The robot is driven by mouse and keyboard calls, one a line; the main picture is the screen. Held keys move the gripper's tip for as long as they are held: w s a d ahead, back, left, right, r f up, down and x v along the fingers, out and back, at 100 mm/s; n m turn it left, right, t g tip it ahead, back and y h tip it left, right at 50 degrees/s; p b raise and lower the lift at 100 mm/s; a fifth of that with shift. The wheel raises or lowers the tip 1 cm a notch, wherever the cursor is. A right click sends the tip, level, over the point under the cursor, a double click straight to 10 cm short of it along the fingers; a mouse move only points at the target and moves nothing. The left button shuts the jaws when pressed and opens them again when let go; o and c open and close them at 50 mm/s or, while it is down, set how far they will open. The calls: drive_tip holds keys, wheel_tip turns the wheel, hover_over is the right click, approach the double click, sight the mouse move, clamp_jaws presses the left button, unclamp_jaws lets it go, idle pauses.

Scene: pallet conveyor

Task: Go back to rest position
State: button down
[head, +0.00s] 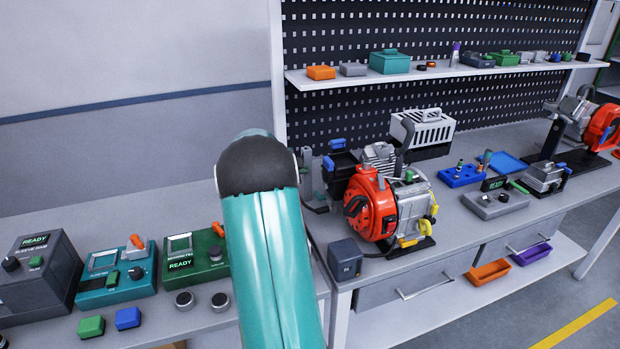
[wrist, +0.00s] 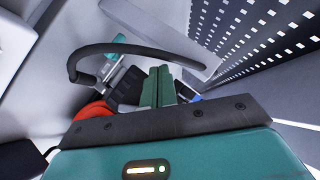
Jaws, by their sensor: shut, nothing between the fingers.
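My gripper (wrist: 158,84) shows in the wrist view with its two green fingers together, shut and empty. Its teal body with a lit strip fills the bottom of that view. A dark curved bar (wrist: 130,48) arches close by the fingers on their left. A red part (wrist: 95,110) and dark parts lie beyond and below the fingers; I cannot tell whether anything touches. In the head view my teal arm rises in the middle, and the gripper is hidden there.
A red engine (head: 372,205) stands on the right bench (head: 440,240), right of my arm. Test boxes, including a green one (head: 205,258) and a teal one (head: 118,282), stand on the left bench. A shelf (head: 420,74) with small boxes crosses the perforated panel (head: 340,35).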

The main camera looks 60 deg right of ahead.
drive_tip(key=w+a+r+n+t, duration=0.7)
drive_tip(key=w+a+r+t, duration=0.1)
drive_tip(key=w+a+r, duration=0.55)
drive_tip(key=w+a+r+n+t+y, duration=0.2)
drive_tip(key=w+a+r+n+t, duration=0.15)
drive_tip(key=a, duration=0.75)
drive_tip(key=w+a+r+n+t+y, duration=0.3)
drive_tip(key=a+n, duration=0.2)
drive_tip(key=a, duration=0.5)
drive_tip(key=s+a+f+n+g+y, duration=0.1)
drive_tip(key=s+a+n+y, duration=0.25)
drive_tip(key=a, duration=0.75)
drive_tip(key=s+a+f+n+y, duration=0.1)
drive_tip(key=s+a+n+y, duration=0.3)
drive_tip(key=a, duration=0.6)
drive_tip(key=s+a+f+n+g, duration=0.3)
drive_tip(key=s+a+f, duration=0.1)
drive_tip(key=s, duration=0.5)
drive_tip(key=s+a+f+n+g, duration=0.3)
drive_tip(key=s+a+f+n, duration=0.1)
drive_tip(key=s, duration=0.6)
drive_tip(key=shift+s+a+f+n+h, duration=0.3)
drive_tip(key=shift+a+h, duration=0.15)
drive_tip(key=shift+a, duration=0.1)
